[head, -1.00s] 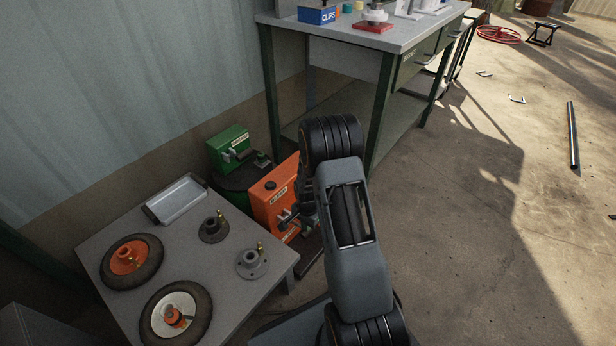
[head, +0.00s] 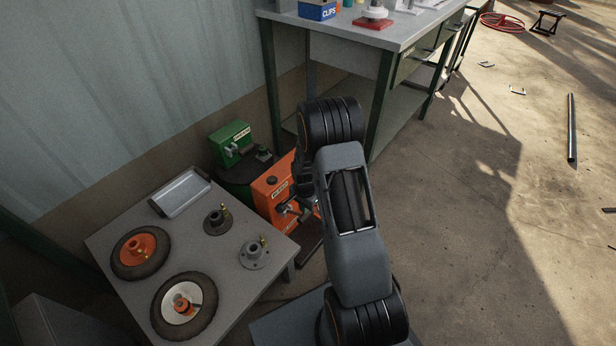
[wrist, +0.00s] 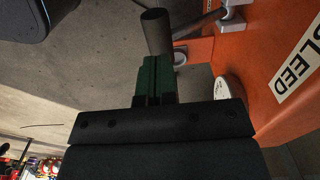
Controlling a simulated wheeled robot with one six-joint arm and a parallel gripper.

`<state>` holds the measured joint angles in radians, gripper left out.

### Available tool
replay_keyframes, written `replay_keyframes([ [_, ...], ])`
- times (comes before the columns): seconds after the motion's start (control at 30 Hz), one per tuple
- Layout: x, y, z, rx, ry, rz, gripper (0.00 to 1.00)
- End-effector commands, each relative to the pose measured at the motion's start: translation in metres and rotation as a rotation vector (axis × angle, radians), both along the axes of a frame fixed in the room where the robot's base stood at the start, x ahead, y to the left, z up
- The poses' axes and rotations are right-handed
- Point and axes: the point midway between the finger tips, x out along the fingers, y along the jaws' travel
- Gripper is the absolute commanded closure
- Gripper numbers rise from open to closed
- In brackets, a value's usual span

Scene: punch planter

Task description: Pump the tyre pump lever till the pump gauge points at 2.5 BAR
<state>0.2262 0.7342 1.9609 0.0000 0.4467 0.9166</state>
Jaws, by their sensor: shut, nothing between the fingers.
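An orange box-shaped unit (head: 271,197) with a pale label stands on the ground beside the low table. Its side with the word BLEED also shows in the wrist view (wrist: 279,55). A dark round bar end (wrist: 156,32) shows just beyond my fingertips, with a thinner bar running from near it to a bracket (wrist: 231,20) on the orange side. My gripper (wrist: 156,68) has its green-tipped fingers together, empty, close to the bar end; contact cannot be told. In the head view my arm hides most of the gripper. No gauge dial is readable.
A low grey table (head: 232,283) carries two small wheels (head: 140,252), two hubs (head: 254,253) and a metal tray (head: 181,193). A green box (head: 232,142) stands behind the orange unit. A workbench (head: 345,32) is at the back. Open floor (head: 470,250) lies to the right.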

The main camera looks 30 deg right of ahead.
Motion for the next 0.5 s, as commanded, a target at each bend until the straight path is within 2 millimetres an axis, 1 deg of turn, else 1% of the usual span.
replay_keyframes([
  [0.17,0.0,0.0,0.003,0.0,0.0,0.0,1.0],
  [0.27,0.0,0.0,0.009,0.0,0.0,0.0,1.0],
  [0.5,0.0,0.0,0.033,0.0,-0.001,0.0,1.0],
])
